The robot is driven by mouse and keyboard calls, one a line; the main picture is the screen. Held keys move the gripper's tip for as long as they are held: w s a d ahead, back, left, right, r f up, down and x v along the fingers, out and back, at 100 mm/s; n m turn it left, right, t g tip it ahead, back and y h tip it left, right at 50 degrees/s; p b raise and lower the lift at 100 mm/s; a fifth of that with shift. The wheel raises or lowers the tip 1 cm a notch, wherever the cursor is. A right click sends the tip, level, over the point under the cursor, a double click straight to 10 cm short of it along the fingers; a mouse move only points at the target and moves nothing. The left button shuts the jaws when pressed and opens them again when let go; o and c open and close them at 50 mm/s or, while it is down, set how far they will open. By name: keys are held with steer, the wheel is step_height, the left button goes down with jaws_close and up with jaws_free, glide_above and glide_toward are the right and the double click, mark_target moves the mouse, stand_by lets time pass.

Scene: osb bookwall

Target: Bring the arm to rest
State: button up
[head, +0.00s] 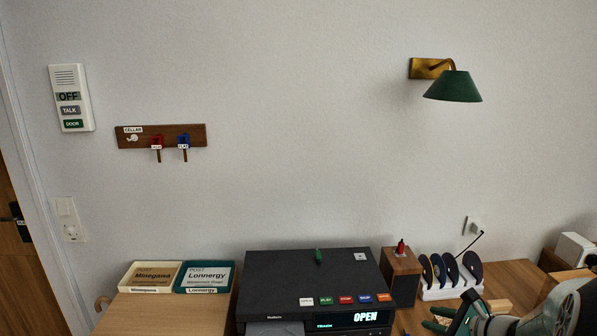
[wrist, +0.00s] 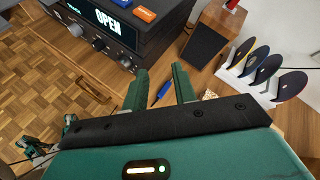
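My gripper (wrist: 160,70) shows in the wrist view with its two green fingers apart and nothing held between them. It points at the wooden desk top (wrist: 205,82), below the black player. A blue pen-like thing (wrist: 163,91) shows in the gap between the fingers, seemingly lying on the wood and not gripped. In the head view, my gripper (head: 438,318) is low at the right, in front of the disc rack (head: 438,294). My arm comes in from the lower right corner, and part of it is cut off by the frame.
The black player (head: 300,275) with coloured buttons and an "OPEN" display stands left of my gripper. A wooden block speaker (head: 401,277) stands beside it. Two sign trays (head: 152,276) sit further left. A green lamp (head: 453,87) and key board (head: 120,140) are on the wall.

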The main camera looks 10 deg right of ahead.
steer(key=s+a+r+n+g, duration=0.3)
steer(key=a+n, duration=0.4)
steer(key=a, duration=0.3)
steer(key=s+a+r+n+g, duration=0.3)
steer(key=a+n, duration=0.4)
steer(key=a, duration=0.3)
steer(key=s+a+r+n+h, duration=0.4)
steer(key=s+a+r+n, duration=0.1)
steer(key=s+n, duration=0.5)
steer(key=n, duration=0.2)
steer(key=shift+n, duration=0.4)
